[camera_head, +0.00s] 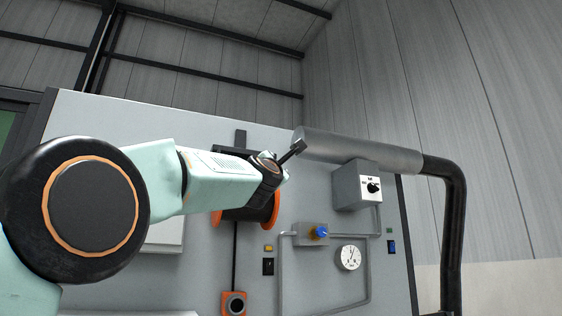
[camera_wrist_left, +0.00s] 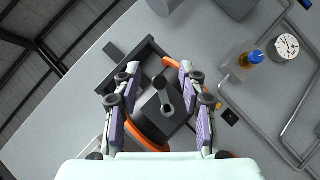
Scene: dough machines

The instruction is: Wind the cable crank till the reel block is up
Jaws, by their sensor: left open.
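An orange-rimmed dark cable reel (camera_head: 246,214) is mounted on the grey panel, largely behind my left gripper (camera_head: 272,170). It also shows in the left wrist view (camera_wrist_left: 146,138). The crank (camera_wrist_left: 163,98), a short grey arm with a round end, sits on the reel's dark housing. My left gripper (camera_wrist_left: 158,80) is open, with one finger on each side of the crank; I see no contact. A dark line runs down from the reel to an orange block (camera_head: 234,303) with a dark round centre, low in the head view. My right gripper is not in view.
A thick grey cylinder (camera_head: 360,150) joins a bent black tube to the right of my gripper. The panel also carries a grey switch box (camera_head: 358,186), a blue knob (camera_head: 320,232), a round gauge (camera_head: 348,258) and grey pipes (camera_head: 281,275).

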